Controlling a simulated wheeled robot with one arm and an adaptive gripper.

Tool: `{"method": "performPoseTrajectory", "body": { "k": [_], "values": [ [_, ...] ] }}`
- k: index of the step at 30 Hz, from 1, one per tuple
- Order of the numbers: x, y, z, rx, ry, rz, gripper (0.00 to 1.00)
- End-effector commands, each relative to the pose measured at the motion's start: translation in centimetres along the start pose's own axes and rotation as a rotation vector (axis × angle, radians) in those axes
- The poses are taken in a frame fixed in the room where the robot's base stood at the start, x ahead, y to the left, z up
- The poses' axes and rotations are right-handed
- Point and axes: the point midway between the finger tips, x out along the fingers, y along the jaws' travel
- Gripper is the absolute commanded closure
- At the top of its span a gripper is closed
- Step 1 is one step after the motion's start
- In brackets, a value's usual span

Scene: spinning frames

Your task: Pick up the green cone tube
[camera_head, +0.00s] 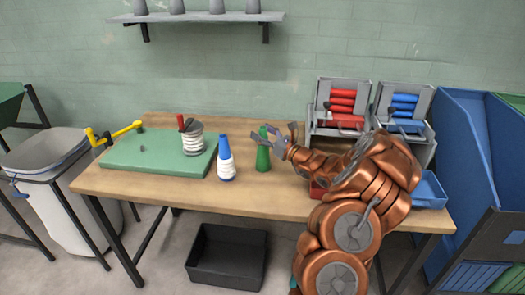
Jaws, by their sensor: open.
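The green cone tube (263,152) stands upright on the wooden table (170,197), right of a blue cone tube (225,152) with white thread around its lower part. My gripper (262,137) is open at the upper part of the green cone tube, reaching in from the right. One finger shows in front of or beside the tube. I cannot tell whether the fingers touch it. My copper-coloured arm covers the table's right part.
Boxes with red rolls (342,101) and blue rolls (404,102) stand at back right. A blue bin (430,188) is right of my arm. A black crate (228,277) lies below.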

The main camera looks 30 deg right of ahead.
Motion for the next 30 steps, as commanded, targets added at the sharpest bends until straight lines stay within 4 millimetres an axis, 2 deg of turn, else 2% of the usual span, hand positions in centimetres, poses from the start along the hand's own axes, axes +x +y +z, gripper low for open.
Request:
{"method": "performPoseTrajectory", "body": {
  "k": [2, 20, 30],
  "values": [
    [-0.02, 0.0, -0.01, 0.0, 0.0, 0.0, 0.36],
    [-0.03, 0.02, 0.02, 0.0, -0.001, 0.0, 0.97],
    [0.01, 0.02, 0.26, 0.0, -0.002, 0.0, 0.99]
  ]
}}
